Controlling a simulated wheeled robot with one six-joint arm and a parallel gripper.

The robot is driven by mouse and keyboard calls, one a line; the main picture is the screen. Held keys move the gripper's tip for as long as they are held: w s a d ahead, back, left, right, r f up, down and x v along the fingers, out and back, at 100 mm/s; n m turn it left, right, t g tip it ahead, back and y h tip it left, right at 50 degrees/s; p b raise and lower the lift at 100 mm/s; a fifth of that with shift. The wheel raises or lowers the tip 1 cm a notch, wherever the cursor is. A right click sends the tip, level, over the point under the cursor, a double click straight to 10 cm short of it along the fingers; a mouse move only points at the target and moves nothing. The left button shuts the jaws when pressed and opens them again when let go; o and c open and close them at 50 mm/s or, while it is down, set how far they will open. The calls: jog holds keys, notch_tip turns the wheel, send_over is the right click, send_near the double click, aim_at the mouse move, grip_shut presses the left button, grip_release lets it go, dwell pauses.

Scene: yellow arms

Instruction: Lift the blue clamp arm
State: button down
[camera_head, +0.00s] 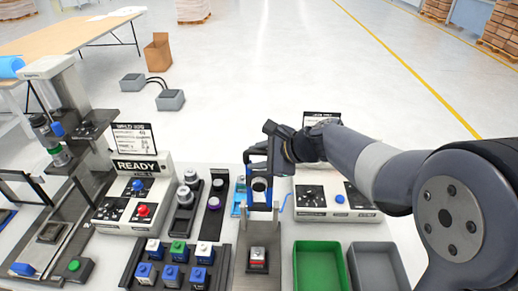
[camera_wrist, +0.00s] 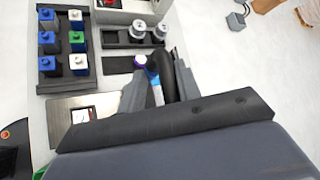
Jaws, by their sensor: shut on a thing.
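The blue clamp arm (camera_head: 249,178) stands on the clamp fixture at the middle of the bench, its blue bars upright around a dark round part. My gripper (camera_head: 273,146) is at the top of it, coming from the right, and is shut on it. The gripper hides part of the arm. In the wrist view a small blue piece (camera_wrist: 153,75) shows beside the dark finger; the rest of the grip is hidden there.
A rack of capped blocks (camera_head: 172,272) is on the left. A green bin (camera_head: 319,270) and grey bin (camera_head: 377,269) are on the right. Control boxes (camera_head: 135,190) flank the clamp.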

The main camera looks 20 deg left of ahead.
jog(key=shift+m+g+h, duration=0.3)
jog(key=shift+m+g, duration=0.2)
jog(key=shift+g, duration=0.4)
jog(key=w, duration=0.2)
jog(key=w+a+f, duration=0.1)
jog(key=w, duration=0.1)
jog(key=shift+p, duration=0.4)
jog(key=shift+w+a+f+g, duration=0.1)
jog(key=shift+w+f+g, duration=0.1)
jog(key=shift+w, duration=0.15)
jog(key=shift+w+a+f+g, duration=0.1)
jog(key=shift+w+g, duration=0.1)
jog(key=shift+w, duration=0.1)
jog(key=c, duration=1.4)
grip_release()
jog(key=shift+a, duration=0.25)
jog(key=b+v, duration=0.2)
jog(key=v, duration=0.9)
jog(key=shift+a+r, duration=0.15)
